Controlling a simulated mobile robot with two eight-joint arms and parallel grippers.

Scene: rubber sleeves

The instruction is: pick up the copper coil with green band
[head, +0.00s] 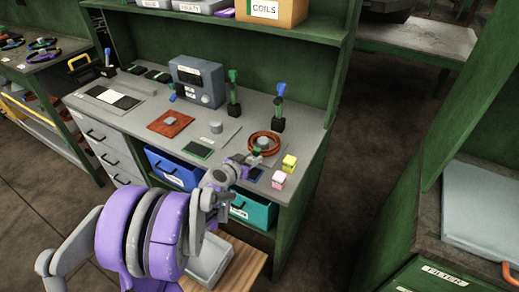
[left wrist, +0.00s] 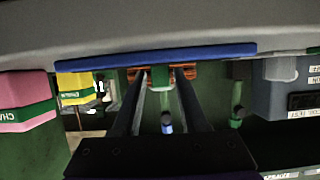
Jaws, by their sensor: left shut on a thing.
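The copper coil (head: 276,137) is an orange-brown ring near the front right of the grey workbench in the head view. My left gripper (head: 258,151) reaches over the bench from the front and is shut on the near side of the coil. In the left wrist view the coil (left wrist: 188,73) shows as orange strands at the fingertips, with its green band (left wrist: 160,76) between the two fingers. I cannot tell whether the coil touches the bench or is slightly raised. My right gripper is not in view.
A yellow block (head: 289,163) and a pink block (head: 278,180) stand just right of the gripper. A blue-edged pad (head: 253,175) lies in front. A green side panel (head: 335,95) bounds the right.

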